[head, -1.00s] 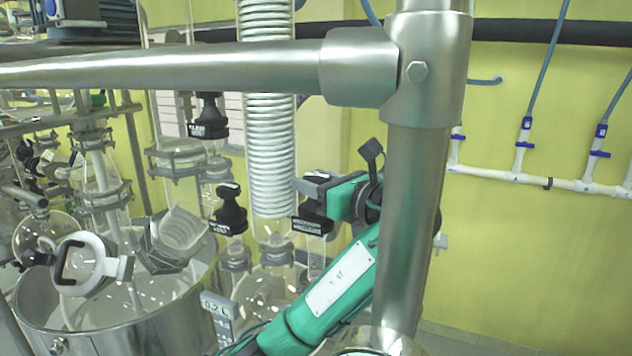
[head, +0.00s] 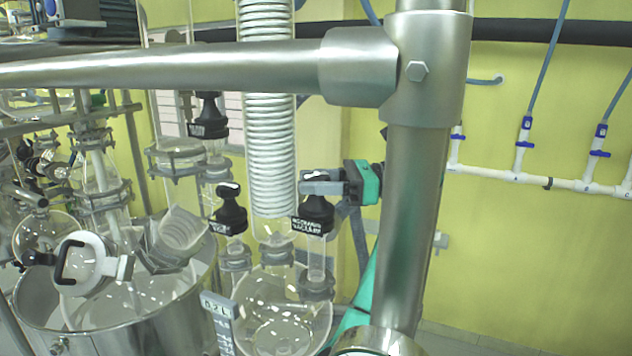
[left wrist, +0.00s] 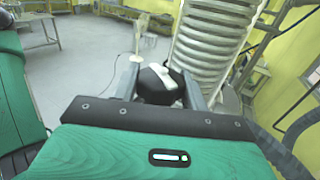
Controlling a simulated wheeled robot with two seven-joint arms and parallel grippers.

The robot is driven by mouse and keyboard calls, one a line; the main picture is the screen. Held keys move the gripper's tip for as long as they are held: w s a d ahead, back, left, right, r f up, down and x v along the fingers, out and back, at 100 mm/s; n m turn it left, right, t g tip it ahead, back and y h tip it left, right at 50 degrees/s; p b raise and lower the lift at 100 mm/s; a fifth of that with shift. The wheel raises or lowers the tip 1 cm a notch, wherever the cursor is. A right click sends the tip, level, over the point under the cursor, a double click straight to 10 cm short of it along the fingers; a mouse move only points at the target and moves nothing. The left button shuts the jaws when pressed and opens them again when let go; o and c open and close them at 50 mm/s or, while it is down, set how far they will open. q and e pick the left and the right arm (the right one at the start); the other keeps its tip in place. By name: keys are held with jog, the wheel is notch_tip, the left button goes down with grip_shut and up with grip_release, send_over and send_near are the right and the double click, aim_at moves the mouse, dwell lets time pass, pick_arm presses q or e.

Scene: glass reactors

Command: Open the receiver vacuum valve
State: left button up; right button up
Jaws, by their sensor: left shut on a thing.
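The receiver vacuum valve has a black knob (head: 316,210) with a label plate on its front, in the middle of the head view just left of the steel post. My left gripper (head: 320,184) is shut on this knob from the right and back, its grey fingers around the knob's top. In the left wrist view the knob (left wrist: 157,88), black with a white mark on top, sits between the two fingers (left wrist: 162,84). Much of my left arm is hidden behind the post. My right gripper is not in view.
A thick steel post (head: 408,220) and crossbar (head: 180,64) stand in front. A white coiled glass column (head: 268,150) is close left of the knob. Another black valve knob (head: 229,212) stands further left. A round glass flask (head: 285,315) hangs below.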

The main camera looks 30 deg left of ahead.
pick_arm(q)
jog(key=shift+r+n+g+h, duration=0.15)
jog(key=shift+n+g+h, duration=0.25)
jog(key=shift+n+g, duration=0.25)
jog(key=o, duration=1)
jog(key=shift+m+t, duration=0.25)
jog(key=shift+m, duration=0.1)
